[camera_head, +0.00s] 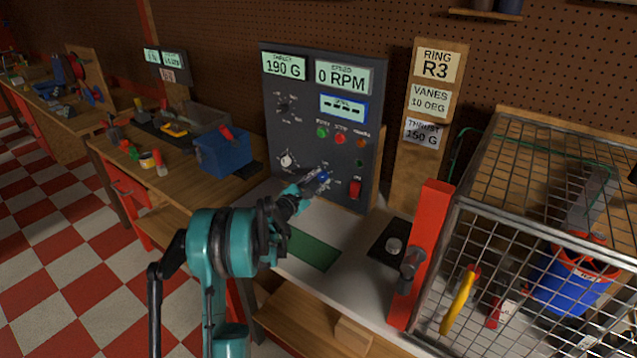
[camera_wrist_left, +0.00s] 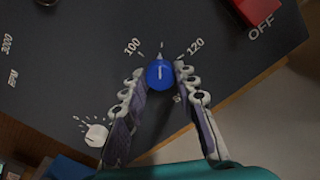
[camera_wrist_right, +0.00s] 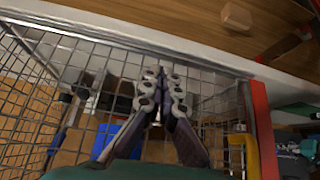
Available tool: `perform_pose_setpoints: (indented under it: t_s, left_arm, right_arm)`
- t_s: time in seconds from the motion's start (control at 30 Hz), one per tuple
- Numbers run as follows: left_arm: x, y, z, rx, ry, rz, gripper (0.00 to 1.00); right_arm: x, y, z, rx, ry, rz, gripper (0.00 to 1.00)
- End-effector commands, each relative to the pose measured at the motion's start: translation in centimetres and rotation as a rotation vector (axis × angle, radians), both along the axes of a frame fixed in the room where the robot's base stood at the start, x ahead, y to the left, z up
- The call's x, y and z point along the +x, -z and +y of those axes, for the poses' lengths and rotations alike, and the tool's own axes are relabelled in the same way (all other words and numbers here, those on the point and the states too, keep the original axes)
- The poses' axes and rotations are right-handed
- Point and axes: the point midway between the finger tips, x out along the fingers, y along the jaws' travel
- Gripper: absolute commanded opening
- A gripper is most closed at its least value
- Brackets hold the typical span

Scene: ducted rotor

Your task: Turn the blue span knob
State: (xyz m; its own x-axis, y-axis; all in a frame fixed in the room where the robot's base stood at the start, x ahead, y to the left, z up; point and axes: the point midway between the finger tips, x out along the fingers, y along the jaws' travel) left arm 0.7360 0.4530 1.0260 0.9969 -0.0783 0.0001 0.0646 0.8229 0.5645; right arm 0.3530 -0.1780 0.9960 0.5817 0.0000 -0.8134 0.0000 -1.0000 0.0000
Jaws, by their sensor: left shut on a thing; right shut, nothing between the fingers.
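The blue span knob (camera_wrist_left: 160,75) sits on the dark control panel (camera_wrist_left: 60,60), with its white pointer line directed up between the 100 and 120 marks in the left wrist view. My left gripper (camera_wrist_left: 161,78) is shut on the blue knob, one finger on each side. In the head view the left gripper (camera_head: 318,181) is at the lower part of the panel, and the blue knob (camera_head: 324,177) partly shows beyond the fingers. My right gripper (camera_wrist_right: 164,75) is shut and empty in front of the wire cage in the right wrist view; it does not show clearly in the head view.
A white knob (camera_head: 287,161) is left of the blue one, and a red switch (camera_head: 355,188) is right of it. The panel displays (camera_head: 341,76) read 190 G and 0 RPM. A red post (camera_head: 424,250) and wire cage (camera_head: 540,200) stand at the right.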

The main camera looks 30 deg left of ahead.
Motion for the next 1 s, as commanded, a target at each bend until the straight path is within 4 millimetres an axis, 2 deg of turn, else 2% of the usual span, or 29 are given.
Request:
perform_pose_setpoints:
  t_s: [0.5,1.0]
  left_arm:
    - [0.01,0.08,-0.05,0.398,0.0,-0.031,0.0]
    - [0.0,0.06,-0.07,0.513,0.001,-0.04,0.0]
  right_arm:
    - [0.0,0.8,0.0,0.0,0.0,0.0,0.0]
    - [0.0,0.95,0.0,0.0,0.0,0.0,0.0]
